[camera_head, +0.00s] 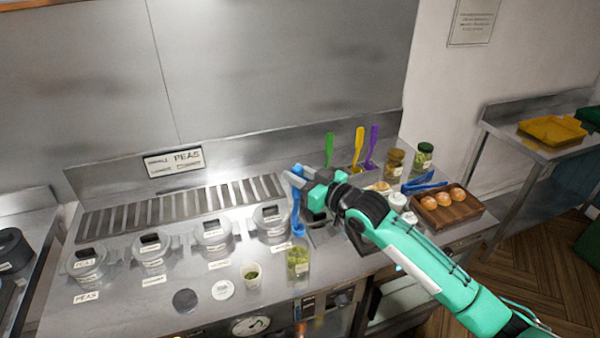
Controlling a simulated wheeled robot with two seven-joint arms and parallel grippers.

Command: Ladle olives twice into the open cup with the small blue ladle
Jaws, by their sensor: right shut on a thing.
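My right gripper (304,188) is shut on the small blue ladle (296,213), which hangs roughly upright. Its lower end is just behind and above a clear container of green olives (298,265) in this view; I cannot tell its height above the counter. The open cup (251,278), pale with green contents, stands left of the container. What is in the ladle's bowl cannot be made out. My left gripper is out of view.
Several lidded grey pots (213,237) with labels stand in a row on the left. A dark disc (185,300) and a white lid (222,289) lie at the front. Coloured utensils (358,150), jars (395,162) and a wooden tray of buns (447,214) are right.

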